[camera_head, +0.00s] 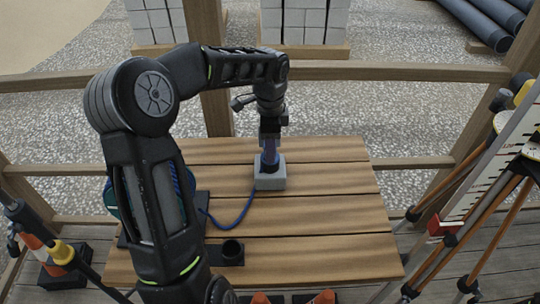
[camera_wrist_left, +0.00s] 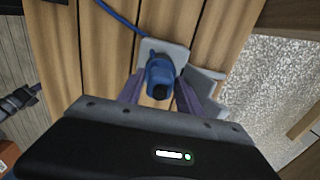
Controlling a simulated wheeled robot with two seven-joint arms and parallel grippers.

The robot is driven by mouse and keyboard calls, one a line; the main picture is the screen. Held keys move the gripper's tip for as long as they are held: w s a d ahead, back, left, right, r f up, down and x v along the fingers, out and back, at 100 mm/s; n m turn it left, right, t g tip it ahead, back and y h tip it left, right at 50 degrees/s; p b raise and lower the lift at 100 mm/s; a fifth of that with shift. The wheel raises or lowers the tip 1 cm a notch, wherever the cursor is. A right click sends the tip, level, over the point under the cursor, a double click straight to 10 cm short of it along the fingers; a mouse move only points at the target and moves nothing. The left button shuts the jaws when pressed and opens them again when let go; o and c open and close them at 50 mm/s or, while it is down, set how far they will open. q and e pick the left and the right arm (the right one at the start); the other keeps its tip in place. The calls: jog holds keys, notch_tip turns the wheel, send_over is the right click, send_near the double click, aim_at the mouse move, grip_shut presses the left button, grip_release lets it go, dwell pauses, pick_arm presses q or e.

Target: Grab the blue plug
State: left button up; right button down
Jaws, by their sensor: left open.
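The blue plug (camera_wrist_left: 160,72) stands on a grey block (camera_wrist_left: 176,53) in the left wrist view, with its blue cord (camera_wrist_left: 118,17) running off to the upper left. In the head view the grey block (camera_head: 270,182) sits on the wooden table (camera_head: 325,212), and the plug is mostly hidden by my left gripper (camera_head: 270,158). My left gripper (camera_wrist_left: 160,95) is open, with one finger on each side of the plug. Whether the fingers touch it I cannot tell. My right gripper is not in view.
The cord (camera_head: 240,215) curves left across the boards behind my arm. A tripod (camera_head: 490,225) and a striped measuring staff (camera_head: 505,150) stand at the right. The table's right side is clear.

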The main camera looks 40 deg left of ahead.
pick_arm(q)
jog(key=shift+c, duration=0.3)
grip_shut()
dwell(0.5)
